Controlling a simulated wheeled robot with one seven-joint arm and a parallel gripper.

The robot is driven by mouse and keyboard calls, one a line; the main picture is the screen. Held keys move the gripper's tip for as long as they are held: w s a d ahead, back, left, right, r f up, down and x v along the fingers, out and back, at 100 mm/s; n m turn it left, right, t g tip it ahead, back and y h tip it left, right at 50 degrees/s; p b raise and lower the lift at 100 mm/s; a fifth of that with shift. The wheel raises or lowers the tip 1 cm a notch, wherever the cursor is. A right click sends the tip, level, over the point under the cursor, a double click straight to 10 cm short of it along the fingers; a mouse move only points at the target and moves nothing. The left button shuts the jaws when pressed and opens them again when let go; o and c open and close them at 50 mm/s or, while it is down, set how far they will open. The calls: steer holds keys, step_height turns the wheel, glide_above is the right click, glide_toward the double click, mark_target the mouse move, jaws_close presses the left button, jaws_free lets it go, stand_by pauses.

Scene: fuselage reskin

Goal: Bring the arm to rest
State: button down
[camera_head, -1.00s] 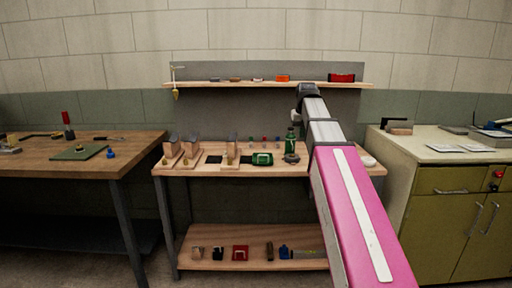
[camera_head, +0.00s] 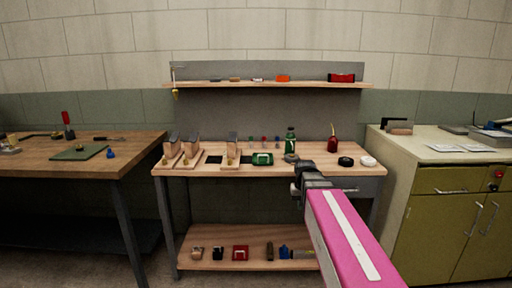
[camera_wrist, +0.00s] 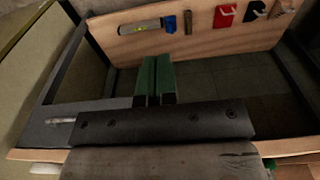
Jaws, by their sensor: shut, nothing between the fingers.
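My arm (camera_head: 343,232) reaches in from the lower right of the head view, a pink link with a white stripe. Its dark wrist end is in front of the right part of the middle workbench (camera_head: 214,171). In the wrist view my gripper (camera_wrist: 155,98) shows two green fingers side by side, shut with nothing between them. They point toward the bench's lower shelf (camera_wrist: 200,37). In the head view the fingertips are too small to make out.
The bench top holds wooden fixtures (camera_head: 191,150), a green bottle (camera_head: 290,142), a red oil can (camera_head: 332,145) and other small items. A wooden table (camera_head: 100,150) stands left, a green cabinet (camera_head: 440,220) right. A wall shelf (camera_head: 220,84) runs above. The lower shelf carries several small tools.

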steer(key=s+f+g, duration=0.1)
steer(key=s+f, duration=1.1)
steer(key=f, duration=0.2)
steer(key=shift+f, duration=0.35)
